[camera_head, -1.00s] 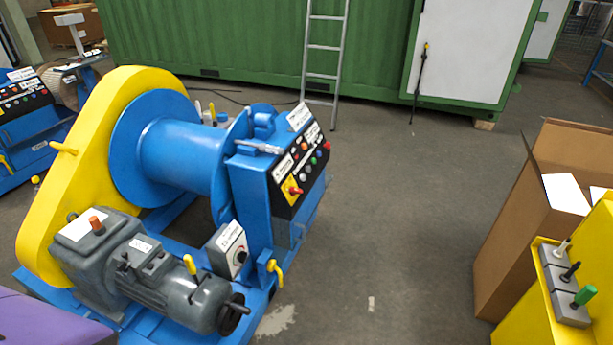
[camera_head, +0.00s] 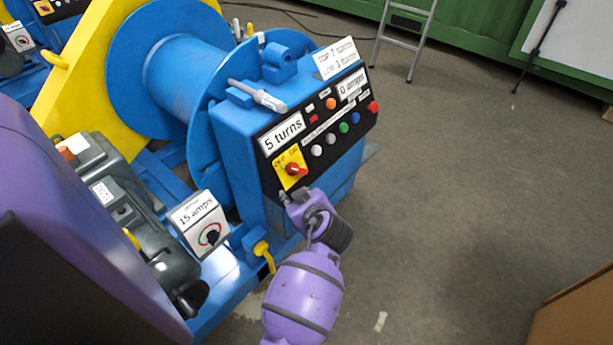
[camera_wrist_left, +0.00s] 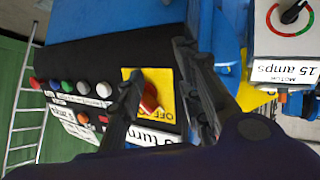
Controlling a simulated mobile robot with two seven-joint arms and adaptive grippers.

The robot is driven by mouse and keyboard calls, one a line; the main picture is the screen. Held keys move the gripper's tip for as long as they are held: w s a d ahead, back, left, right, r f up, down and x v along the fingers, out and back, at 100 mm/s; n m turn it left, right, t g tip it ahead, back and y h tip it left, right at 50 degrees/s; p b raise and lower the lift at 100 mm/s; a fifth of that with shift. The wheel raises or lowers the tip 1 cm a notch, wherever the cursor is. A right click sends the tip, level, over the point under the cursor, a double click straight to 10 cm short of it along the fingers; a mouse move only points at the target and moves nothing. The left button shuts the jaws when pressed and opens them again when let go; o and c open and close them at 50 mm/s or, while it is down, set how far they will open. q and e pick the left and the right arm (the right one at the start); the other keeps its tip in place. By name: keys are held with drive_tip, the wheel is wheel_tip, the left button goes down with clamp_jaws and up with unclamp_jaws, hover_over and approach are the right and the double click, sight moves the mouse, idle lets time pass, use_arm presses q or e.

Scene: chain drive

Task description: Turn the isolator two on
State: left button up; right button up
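The isolator is a red rotary knob (camera_head: 293,170) on a yellow plate (camera_head: 283,177) marked OFF, low on the black panel of the blue chain drive; no number is legible on it. My left gripper (camera_head: 290,196) is just below and in front of the plate. In the left wrist view its dark fingers (camera_wrist_left: 160,75) stand apart. The red knob (camera_wrist_left: 150,100) appears between them, nearer the left finger; I cannot tell whether they touch it. I cannot read for sure which way the knob points. My right gripper is not in view.
Several coloured buttons (camera_head: 343,128) and a "5 turns" display (camera_head: 283,134) sit close to the knob. A "15 amps" dial box (camera_head: 200,222) and yellow hook (camera_head: 264,255) are lower left. A cardboard box (camera_head: 575,315) is at bottom right.

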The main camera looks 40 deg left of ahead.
sight(298, 170)
use_arm(q)
drive_tip(key=w+d+r+n+g+y+b, duration=0.2)
drive_tip(key=w+r+n+g+b, duration=0.25)
drive_tip(key=r+n, duration=0.4)
drive_tip(key=shift+n+t, duration=0.45)
drive_tip(key=shift+n, duration=0.3)
drive_tip(key=x, duration=0.7)
drive_tip(key=shift+d+f, duration=0.15)
drive_tip(key=shift+f, duration=0.35)
drive_tip(key=shift+w+a+f, duration=0.1)
drive_tip(key=shift+a+f, duration=0.15)
drive_tip(key=shift+a, duration=0.05)
drive_tip(key=shift+c, duration=0.5)
drive_tip(key=c, duration=0.6)
clamp_jaws()
